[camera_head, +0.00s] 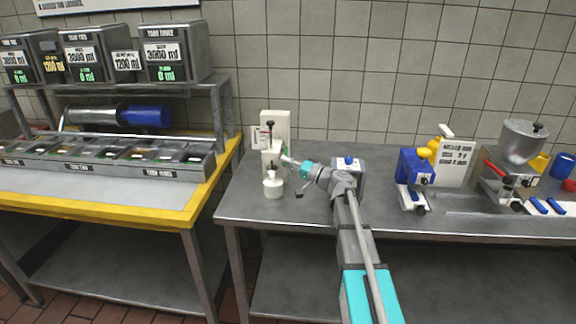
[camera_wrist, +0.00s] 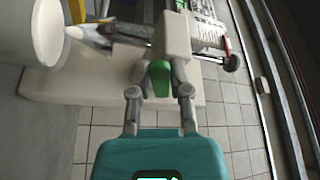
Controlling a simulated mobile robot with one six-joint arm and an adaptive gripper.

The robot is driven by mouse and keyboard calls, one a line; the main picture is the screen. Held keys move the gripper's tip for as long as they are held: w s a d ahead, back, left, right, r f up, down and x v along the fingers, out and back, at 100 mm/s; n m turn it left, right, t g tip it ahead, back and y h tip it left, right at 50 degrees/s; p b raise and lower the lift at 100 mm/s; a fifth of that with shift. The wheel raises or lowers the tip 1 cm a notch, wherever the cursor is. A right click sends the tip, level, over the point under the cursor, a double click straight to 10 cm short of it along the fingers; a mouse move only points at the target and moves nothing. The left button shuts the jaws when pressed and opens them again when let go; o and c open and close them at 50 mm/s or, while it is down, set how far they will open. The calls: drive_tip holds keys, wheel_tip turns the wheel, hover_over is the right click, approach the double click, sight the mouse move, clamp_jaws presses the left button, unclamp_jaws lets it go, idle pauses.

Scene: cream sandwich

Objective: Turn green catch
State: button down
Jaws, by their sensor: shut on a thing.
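The green catch (camera_wrist: 159,80) is a small rounded green piece on a cream-coloured machine (camera_head: 275,130). In the wrist view it sits between the two fingers of my gripper (camera_wrist: 160,70), which is shut on it. In the head view my gripper (camera_head: 291,162) reaches the machine from the right, and its turquoise body stands beside it. The catch is small there and partly covered by my gripper. In the wrist view the machine's cream base (camera_wrist: 60,85) lies behind the fingers.
A white pot (camera_head: 273,188) stands in front of the machine, close to my gripper. A blue and white device (camera_head: 413,170) and a metal hopper (camera_head: 522,143) stand farther right on the grey table (camera_head: 300,215). A yellow-edged counter (camera_head: 100,208) with several food bins is at left.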

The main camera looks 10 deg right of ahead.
drive_tip(key=c, duration=0.6)
unclamp_jaws()
drive_tip(key=shift+o, duration=0.2)
